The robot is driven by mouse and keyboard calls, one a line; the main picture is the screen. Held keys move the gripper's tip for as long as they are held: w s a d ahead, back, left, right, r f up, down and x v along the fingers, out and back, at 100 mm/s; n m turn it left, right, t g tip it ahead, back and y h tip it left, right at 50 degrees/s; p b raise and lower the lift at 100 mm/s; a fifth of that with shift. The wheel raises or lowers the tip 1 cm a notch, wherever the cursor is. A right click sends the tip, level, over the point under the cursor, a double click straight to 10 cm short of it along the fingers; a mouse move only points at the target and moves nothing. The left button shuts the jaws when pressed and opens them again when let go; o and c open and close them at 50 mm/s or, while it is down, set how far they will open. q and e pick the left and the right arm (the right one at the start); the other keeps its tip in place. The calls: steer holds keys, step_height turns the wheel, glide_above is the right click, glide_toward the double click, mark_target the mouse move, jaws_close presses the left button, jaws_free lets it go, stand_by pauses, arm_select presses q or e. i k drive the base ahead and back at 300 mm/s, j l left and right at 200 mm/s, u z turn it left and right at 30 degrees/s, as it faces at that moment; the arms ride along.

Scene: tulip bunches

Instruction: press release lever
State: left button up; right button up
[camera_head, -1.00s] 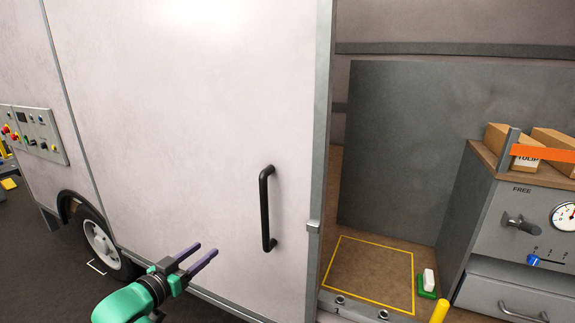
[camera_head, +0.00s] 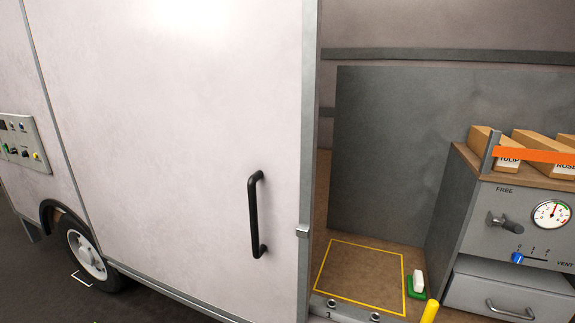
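Neither of my grippers is in view. A grey cabinet (camera_head: 450,215) stands at the right inside the van. On its front, below the word FREE, is a dark grey lever-like handle (camera_head: 503,222). Beside it are a round gauge (camera_head: 551,214) and a blue knob (camera_head: 517,258) on a marked slot labelled VENT. A green block with a white top (camera_head: 417,282) sits on the van floor at the cabinet's foot. I cannot tell which of these is the release lever.
The white van door (camera_head: 170,130) with a black handle (camera_head: 256,214) fills the left and middle. A yellow-outlined floor square (camera_head: 360,272) is empty. Cartons (camera_head: 482,142) stand on the cabinet behind an orange bar (camera_head: 535,155). A yellow post (camera_head: 429,312) is at the bottom.

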mark_target(514, 228)
steer(key=z, duration=1.65)
